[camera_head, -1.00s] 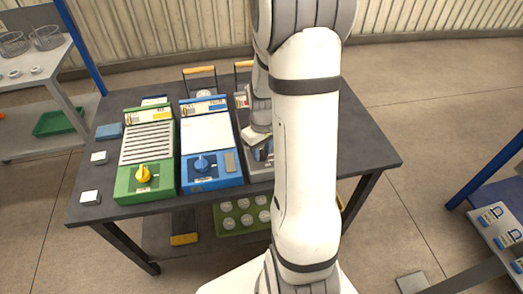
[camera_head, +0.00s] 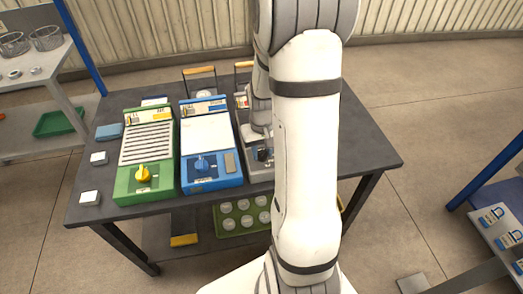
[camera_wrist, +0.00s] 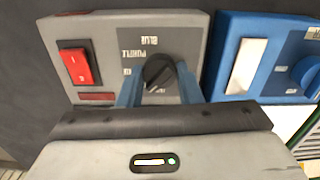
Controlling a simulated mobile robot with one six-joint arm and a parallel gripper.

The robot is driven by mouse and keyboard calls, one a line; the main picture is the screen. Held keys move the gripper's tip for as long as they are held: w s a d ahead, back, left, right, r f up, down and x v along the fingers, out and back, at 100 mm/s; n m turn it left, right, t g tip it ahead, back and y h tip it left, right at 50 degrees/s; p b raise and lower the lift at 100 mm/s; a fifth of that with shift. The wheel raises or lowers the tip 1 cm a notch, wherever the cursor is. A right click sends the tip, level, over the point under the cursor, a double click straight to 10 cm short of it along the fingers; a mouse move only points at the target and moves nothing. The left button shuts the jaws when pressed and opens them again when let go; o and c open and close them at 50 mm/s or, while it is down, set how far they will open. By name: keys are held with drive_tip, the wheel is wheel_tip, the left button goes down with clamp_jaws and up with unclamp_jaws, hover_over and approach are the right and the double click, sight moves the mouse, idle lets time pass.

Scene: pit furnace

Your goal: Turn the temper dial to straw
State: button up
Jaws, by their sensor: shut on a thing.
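The temper dial is a round black knob (camera_wrist: 158,72) on a grey unit (camera_wrist: 195,24), seen upside down in the wrist view. Labels that look like BLUE and PURPLE stand beside it; other lettering is partly hidden, and straw cannot be read. I cannot tell which label the dial points to. My gripper (camera_wrist: 159,88) is shut on the dial, with one blue finger on each side of it. In the head view, the grey unit (camera_head: 257,172) stands at the right of the blue unit, mostly hidden behind my arm.
A red rocker switch (camera_wrist: 75,67) sits beside the dial on the grey unit. A blue unit (camera_head: 211,183) and a green unit (camera_head: 132,190) with a yellow knob stand to the left. The dark table (camera_head: 364,150) is clear on its right side.

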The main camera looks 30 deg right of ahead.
sight(262, 152)
drive_tip(key=o, duration=1)
drive_tip(key=shift+c, duration=0.2)
drive_tip(key=shift+r, duration=0.1)
wheel_tip(262, 152, up, 7)
drive_tip(key=shift+p, duration=0.45)
drive_tip(key=shift+r, duration=0.3)
drive_tip(key=shift+a+r, duration=0.15)
drive_tip(key=shift+r, duration=0.05)
drive_tip(key=s+a+r+n+t+p, duration=0.2)
drive_tip(key=s+a+r+p, duration=0.3)
drive_tip(key=s+a+r, duration=0.7)
wheel_tip(262, 152, up, 4)
drive_tip(key=shift+s+a+f+t+p, duration=0.1)
drive_tip(key=shift+s+a+t+p, duration=0.1)
drive_tip(key=shift+s+t+p, duration=0.15)
